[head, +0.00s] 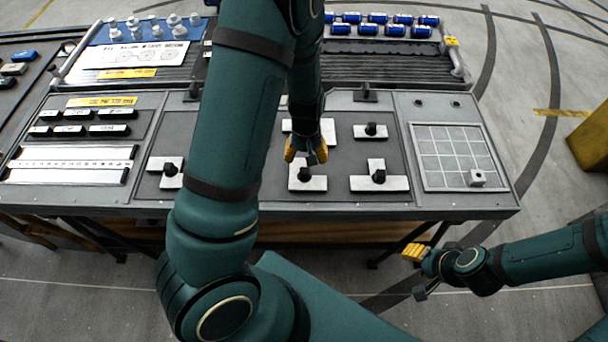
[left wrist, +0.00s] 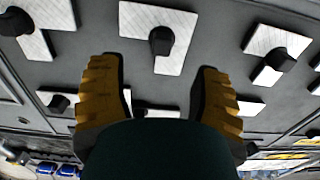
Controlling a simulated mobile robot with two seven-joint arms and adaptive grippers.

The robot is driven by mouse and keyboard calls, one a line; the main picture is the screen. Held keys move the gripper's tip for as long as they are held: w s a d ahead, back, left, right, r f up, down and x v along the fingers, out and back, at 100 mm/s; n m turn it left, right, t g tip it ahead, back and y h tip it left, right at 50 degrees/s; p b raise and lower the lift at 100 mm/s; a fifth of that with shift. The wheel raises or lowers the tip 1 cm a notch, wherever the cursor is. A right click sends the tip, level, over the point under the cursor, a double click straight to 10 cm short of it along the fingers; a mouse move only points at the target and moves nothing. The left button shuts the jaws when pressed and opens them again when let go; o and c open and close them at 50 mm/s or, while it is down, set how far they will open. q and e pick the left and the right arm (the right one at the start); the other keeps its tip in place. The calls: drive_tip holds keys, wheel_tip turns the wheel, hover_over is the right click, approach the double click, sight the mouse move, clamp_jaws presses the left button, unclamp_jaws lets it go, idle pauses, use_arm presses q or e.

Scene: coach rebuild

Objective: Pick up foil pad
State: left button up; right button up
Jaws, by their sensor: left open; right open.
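Several silver-white foil pads with black knobs lie on the grey worktop: one just in front of my left gripper (head: 315,184), one to the left (head: 155,164), one to the right (head: 397,184) and one behind that (head: 360,132). Another pad (head: 287,126) is partly hidden by my left gripper (head: 306,154). That gripper is open and empty, pointing down above the pads. In the left wrist view a pad (left wrist: 140,20) shows ahead of the open gripper (left wrist: 157,76), beyond its yellow fingers. My right gripper (head: 415,253) is open, in front of the table's right front edge, away from the pads.
A gridded plate (head: 445,150) with a small light block (head: 477,178) lies at right. White knobbed parts (head: 153,30) stand at back left, black labelled blocks (head: 70,130) at left. A yellow block (head: 590,140) stands on the floor at right.

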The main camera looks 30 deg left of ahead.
sight(305, 170)
use_arm(q)
wheel_tip(305, 170, down, 4)
drive_tip(key=shift+r, duration=0.15)
drive_tip(key=shift+w+a+f+b, duration=0.1)
drive_tip(key=shift+a+f, duration=0.05)
drive_tip(key=shift+f, duration=0.75)
drive_tip(key=shift+w+a+f+b, duration=0.15)
drive_tip(key=shift+f, duration=0.75)
drive_tip(key=shift+w+a+f+b, duration=0.1)
drive_tip(key=shift+a+f, duration=0.05)
drive_tip(key=shift+f, duration=0.75)
clamp_jaws()
